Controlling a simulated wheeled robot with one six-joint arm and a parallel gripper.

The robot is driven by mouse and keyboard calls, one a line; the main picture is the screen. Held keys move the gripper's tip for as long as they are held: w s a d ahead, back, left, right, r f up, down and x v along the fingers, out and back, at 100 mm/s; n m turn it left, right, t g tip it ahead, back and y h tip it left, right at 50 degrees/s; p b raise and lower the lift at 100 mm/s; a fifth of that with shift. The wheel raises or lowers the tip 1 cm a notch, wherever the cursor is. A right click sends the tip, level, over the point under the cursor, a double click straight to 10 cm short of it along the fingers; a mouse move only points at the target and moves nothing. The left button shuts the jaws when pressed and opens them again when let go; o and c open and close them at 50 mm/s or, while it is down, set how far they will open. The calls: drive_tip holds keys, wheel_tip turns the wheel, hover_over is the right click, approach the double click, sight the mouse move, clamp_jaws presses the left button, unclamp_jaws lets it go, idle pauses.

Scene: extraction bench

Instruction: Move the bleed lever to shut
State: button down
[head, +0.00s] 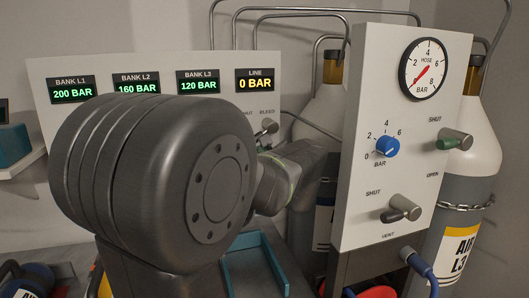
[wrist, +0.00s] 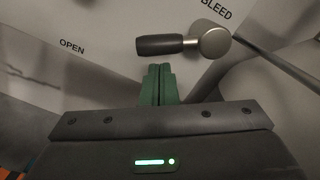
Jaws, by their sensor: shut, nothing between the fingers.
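The bleed lever (wrist: 160,45) has a dark grip and a pale metal hub (wrist: 211,42). In the wrist view its grip points left from the hub, with the OPEN label (wrist: 72,46) further left and the BLEED label (wrist: 216,9) above right. In the head view the bleed lever (head: 266,127) shows small on the back panel, partly behind my arm. My gripper (wrist: 160,69) is shut and empty, its green fingertips just below the grip in the wrist view. I cannot tell whether they touch it.
The back panel (head: 205,112) has bank readouts and a LINE display (head: 255,79) reading 0 BAR. A front panel (head: 350,190) at right carries a gauge (head: 423,69), a blue knob (head: 387,146), a green-handled lever (head: 453,140) and a vent lever (head: 401,209). Cylinders stand behind it.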

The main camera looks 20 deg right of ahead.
drive_tip(key=shift+a+r+m, duration=0.1)
drive_tip(key=shift+a+m, duration=0.1)
drive_tip(key=shift+m, duration=0.2)
drive_tip(key=shift+a+r+m+p, duration=0.2)
drive_tip(key=shift+m+p, duration=0.2)
drive_tip(key=shift+p, duration=0.15)
drive_tip(key=m+p, duration=0.1)
drive_tip(key=a+r+m+p, duration=0.1)
drive_tip(key=r+m+p, duration=0.1)
drive_tip(key=m, duration=0.1)
drive_tip(key=shift+w+a+r, duration=0.1)
drive_tip(key=shift+a, duration=0.2)
idle(0.3)
idle(0.5)
